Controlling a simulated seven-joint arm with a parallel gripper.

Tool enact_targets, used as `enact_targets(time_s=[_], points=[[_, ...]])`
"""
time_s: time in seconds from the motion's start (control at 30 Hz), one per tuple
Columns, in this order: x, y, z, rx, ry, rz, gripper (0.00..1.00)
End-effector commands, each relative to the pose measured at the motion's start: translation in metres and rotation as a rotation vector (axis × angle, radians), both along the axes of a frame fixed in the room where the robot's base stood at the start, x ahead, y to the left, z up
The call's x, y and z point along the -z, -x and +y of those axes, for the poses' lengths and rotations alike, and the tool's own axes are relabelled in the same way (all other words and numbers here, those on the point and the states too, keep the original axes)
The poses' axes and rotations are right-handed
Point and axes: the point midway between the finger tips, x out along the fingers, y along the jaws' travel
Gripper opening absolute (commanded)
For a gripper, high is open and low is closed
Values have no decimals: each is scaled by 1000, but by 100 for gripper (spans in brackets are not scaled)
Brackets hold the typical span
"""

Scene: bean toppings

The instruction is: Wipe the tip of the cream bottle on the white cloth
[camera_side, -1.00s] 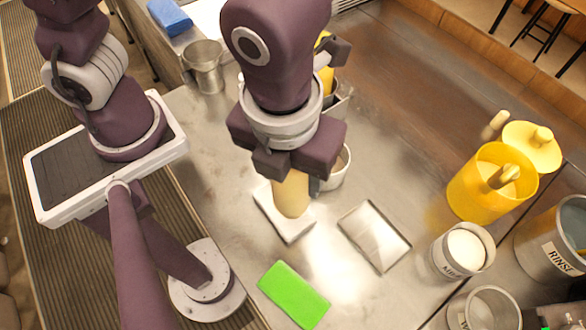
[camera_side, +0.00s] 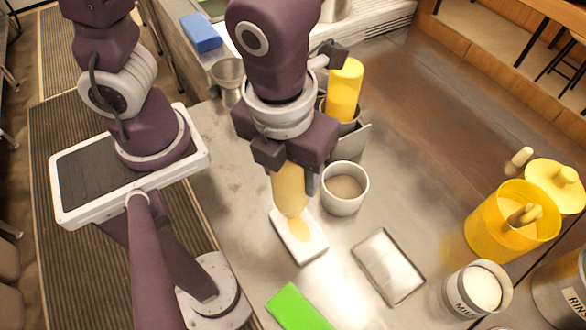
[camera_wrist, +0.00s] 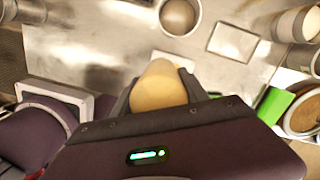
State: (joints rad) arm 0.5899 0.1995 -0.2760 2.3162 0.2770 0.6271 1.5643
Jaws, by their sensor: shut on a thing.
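My gripper (camera_side: 292,172) is shut on the cream bottle (camera_side: 290,193), a pale tan bottle pointing downward. The white cloth (camera_side: 315,250) lies as a small flat rectangle on the steel counter, just below and slightly right of the bottle's lower end. A tan patch shows on the cloth near the bottle. I cannot tell whether the tip touches the cloth. In the wrist view the bottle (camera_wrist: 158,90) sits between the fingers of my gripper (camera_wrist: 162,95), and its tip is hidden. Part of the white cloth (camera_wrist: 172,57) shows beyond it.
A white cup with tan contents (camera_side: 345,188) stands close right of my gripper. A yellow bottle (camera_side: 344,88) stands in a metal holder behind. A shallow metal tray (camera_side: 388,266) and a green block (camera_side: 298,308) lie nearby. A yellow tub (camera_side: 490,235) and labelled containers stand at right.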

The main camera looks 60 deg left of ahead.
Motion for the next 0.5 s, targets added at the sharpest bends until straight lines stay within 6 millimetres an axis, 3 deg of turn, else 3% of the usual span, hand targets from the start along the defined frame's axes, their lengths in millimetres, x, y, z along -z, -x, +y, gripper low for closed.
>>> enact_targets(time_s=[0.13,0.5], points=[[-5,0,0,0,-1,0,40],[-48,-1,0,-2,2,-3,40]])
